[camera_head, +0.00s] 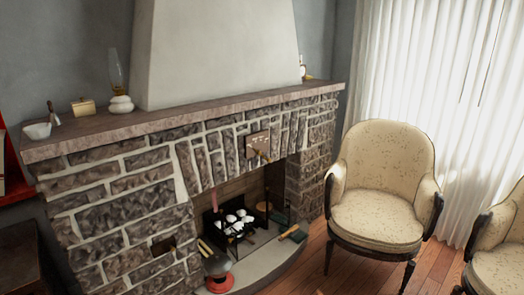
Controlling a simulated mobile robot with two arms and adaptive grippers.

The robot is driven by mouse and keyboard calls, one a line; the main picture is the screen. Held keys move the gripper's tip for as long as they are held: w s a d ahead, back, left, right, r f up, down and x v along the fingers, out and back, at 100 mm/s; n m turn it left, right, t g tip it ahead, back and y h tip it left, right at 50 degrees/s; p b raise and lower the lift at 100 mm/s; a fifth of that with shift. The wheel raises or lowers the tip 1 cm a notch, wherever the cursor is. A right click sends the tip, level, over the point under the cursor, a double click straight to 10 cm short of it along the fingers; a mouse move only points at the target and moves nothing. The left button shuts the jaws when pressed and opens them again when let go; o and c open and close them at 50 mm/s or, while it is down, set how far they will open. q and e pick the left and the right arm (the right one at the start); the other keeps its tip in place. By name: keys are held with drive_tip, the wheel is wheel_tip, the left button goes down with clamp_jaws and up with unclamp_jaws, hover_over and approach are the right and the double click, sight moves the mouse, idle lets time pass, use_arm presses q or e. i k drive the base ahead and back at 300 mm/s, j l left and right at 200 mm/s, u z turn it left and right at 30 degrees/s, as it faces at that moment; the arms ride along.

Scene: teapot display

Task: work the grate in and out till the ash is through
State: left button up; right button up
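A black grate or basket (212,226) stands inside the opening of the stone fireplace. Several white lumps (232,219) lie in it. I cannot make out loose ash in or under it at this size. A square plate (257,143) with a knob-like piece sticking out is set in the stonework above the opening. Whether it is linked to the grate cannot be told. Neither of my grippers shows in the head view.
A red round object (219,282) stands at the front left of the hearth (262,262). A cream armchair (384,190) stands to the right. Wooden floor (340,275) is bare between hearth and chair.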

sight(241, 212)
drive_tip(key=i+l, duration=0.55)
drive_tip(key=l, duration=0.25)
drive_tip(key=i+l+u, duration=0.1)
drive_tip(key=i+l, duration=0.5)
drive_tip(key=l, duration=0.2)
